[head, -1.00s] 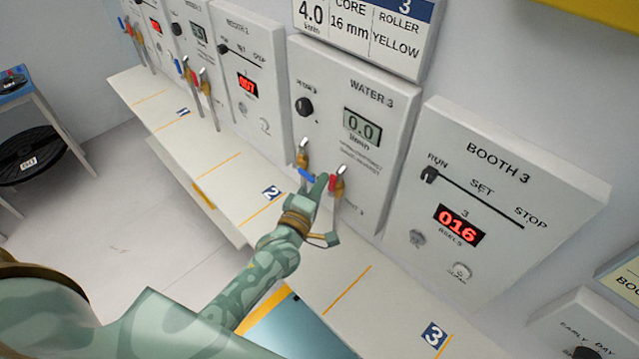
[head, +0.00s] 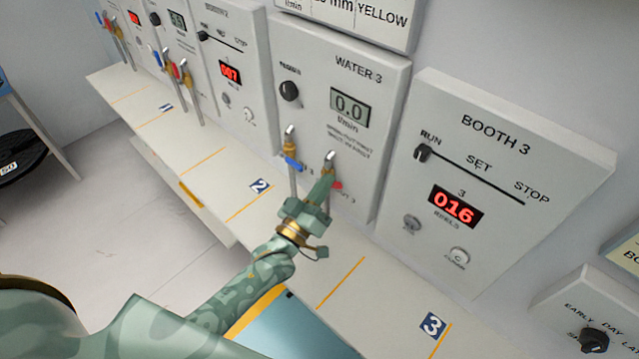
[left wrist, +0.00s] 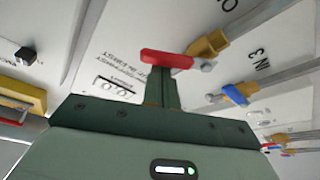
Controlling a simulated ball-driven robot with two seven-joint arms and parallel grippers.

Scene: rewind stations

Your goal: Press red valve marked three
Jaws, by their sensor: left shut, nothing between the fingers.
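The red valve handle (head: 337,185) sits on the right-hand brass tap under the WATER 3 panel (head: 372,100). In the left wrist view the red handle (left wrist: 166,59) lies across the tips of my fingers. My left gripper (head: 327,178) is shut and empty, its tips at the red handle and hiding part of it and its pipe. I cannot tell whether they touch it. The blue valve handle (head: 293,164) is on the tap just to the left; it also shows in the left wrist view (left wrist: 236,93). My right gripper is out of view.
The WATER 3 display (head: 350,107) reads 0.0. The BOOTH 3 panel (head: 490,180) stands to the right, its display reading 016. More panels and taps line the wall at the left. A white ledge (head: 215,170) with orange lines runs below.

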